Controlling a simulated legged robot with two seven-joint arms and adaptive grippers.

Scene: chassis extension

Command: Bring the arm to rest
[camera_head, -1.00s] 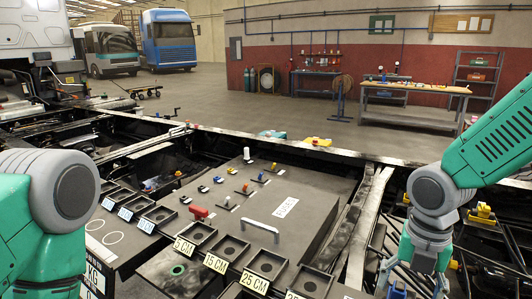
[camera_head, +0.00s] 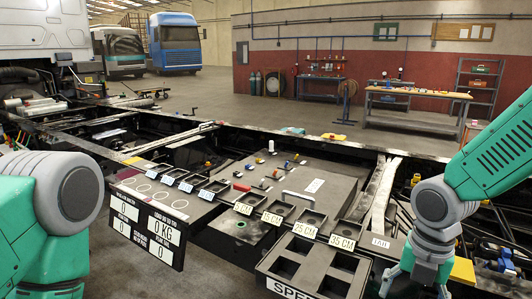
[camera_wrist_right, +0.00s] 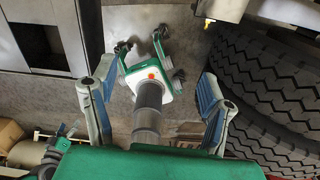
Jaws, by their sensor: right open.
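My right arm (camera_head: 490,165) comes in from the right edge in the head view, bent downward at the grey joint. Its gripper (camera_head: 414,287) points down at the bottom right, beside the black tray, and its fingers are partly cut off by the frame. In the right wrist view my right gripper (camera_wrist_right: 155,75) has its two fingers spread wide, with nothing between the tips. My left arm (camera_head: 50,220) shows at the left edge as a green and grey link. Its gripper is out of the picture.
A dark work panel (camera_head: 315,185) with slots labelled in CM lies on the truck chassis. A black tray (camera_head: 290,268) and a KG display board (camera_head: 147,228) are in front. Large tyres (camera_wrist_right: 265,90) stand right of the gripper in the wrist view. Open floor lies beyond the chassis.

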